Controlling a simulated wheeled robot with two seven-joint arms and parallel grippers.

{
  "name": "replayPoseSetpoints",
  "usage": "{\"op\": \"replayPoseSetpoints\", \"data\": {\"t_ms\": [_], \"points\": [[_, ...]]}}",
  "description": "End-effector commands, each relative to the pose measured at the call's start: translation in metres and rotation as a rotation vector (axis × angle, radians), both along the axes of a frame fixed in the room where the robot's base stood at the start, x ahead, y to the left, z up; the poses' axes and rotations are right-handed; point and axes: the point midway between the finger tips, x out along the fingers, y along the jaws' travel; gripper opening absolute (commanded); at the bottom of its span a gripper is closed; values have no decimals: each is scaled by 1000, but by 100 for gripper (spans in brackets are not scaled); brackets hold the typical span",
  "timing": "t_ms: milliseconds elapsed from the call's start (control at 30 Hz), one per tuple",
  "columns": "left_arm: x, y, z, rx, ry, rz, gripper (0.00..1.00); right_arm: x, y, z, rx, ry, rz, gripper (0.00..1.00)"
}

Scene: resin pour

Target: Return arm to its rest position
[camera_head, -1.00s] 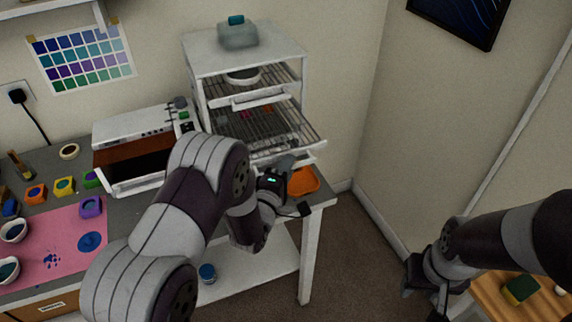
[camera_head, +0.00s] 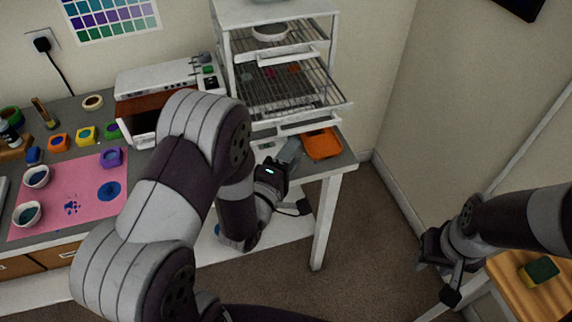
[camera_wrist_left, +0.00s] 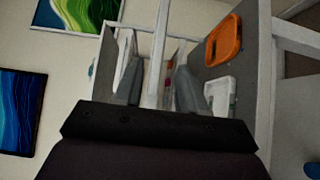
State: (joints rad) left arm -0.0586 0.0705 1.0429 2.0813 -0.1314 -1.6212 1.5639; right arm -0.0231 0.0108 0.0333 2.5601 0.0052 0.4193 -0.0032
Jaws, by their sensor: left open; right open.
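My left arm reaches in from the lower left of the head view. Its gripper (camera_head: 290,155) is near the table's right end, in front of the wire rack cabinet (camera_head: 280,85) and left of an orange tray (camera_head: 322,144). In the left wrist view my left gripper's two grey fingers (camera_wrist_left: 157,85) stand apart with nothing gripped between them. The cabinet's white rails and the orange tray (camera_wrist_left: 224,40) show beyond them. My right gripper (camera_head: 445,278) hangs at the right, over the floor beside a wooden surface. It is open, and its fingertips are hard to make out.
The table holds a small white oven (camera_head: 168,82), several coloured paint pots, a pink mat (camera_head: 85,200) and two bowls. A yellow and green sponge (camera_head: 539,271) lies on the wooden surface (camera_head: 510,285) at the right. Carpet between table and wall is clear.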

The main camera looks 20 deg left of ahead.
Motion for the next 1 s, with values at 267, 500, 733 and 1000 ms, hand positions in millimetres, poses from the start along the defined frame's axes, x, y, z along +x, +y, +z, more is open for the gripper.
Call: {"op": "replayPoseSetpoints", "data": {"t_ms": [267,500,733,1000], "points": [[-28,5,0,-1,0,0,40,0,0,-6,0,0,0,43],[-28,5,0,-1,0,0,40,0,0,-5,0,0,0,43],[-27,5,0,21,-4,0,40,0,0,-5,0,0,0,43],[-69,23,-111,849,593,-253,40,0,0,-5,0,0,0,43]]}}
